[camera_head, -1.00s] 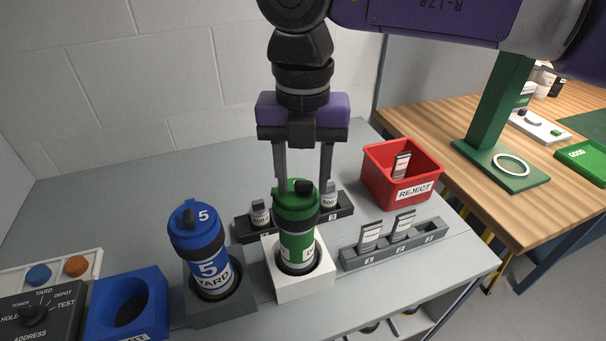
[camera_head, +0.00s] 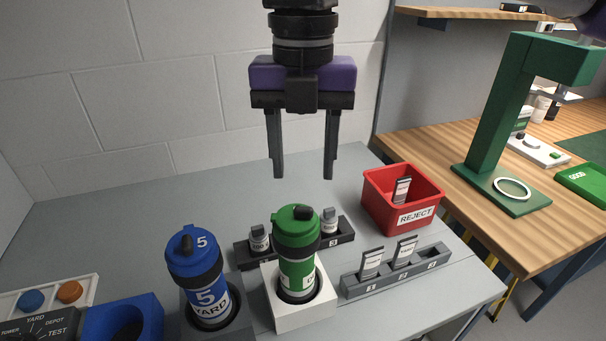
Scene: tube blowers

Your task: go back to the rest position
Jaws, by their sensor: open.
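My gripper (camera_head: 303,176) is open and empty. It hangs fingers down above the grey table, higher than the green canister (camera_head: 297,262) and apart from it. The green canister stands upright in a white square holder (camera_head: 307,316). To its left a blue canister (camera_head: 204,272), marked 5 and YARD, stands in a dark grey holder (camera_head: 241,329), leaning slightly in the picture.
A dark rack (camera_head: 344,232) behind the green canister holds small grey pieces. A grey rack (camera_head: 395,277) holds two labelled pieces. A red REJECT bin (camera_head: 440,190) holds one piece. A blue holder (camera_head: 150,318) and dial box (camera_head: 40,326) are at left. A green press stand (camera_head: 489,134) is at right.

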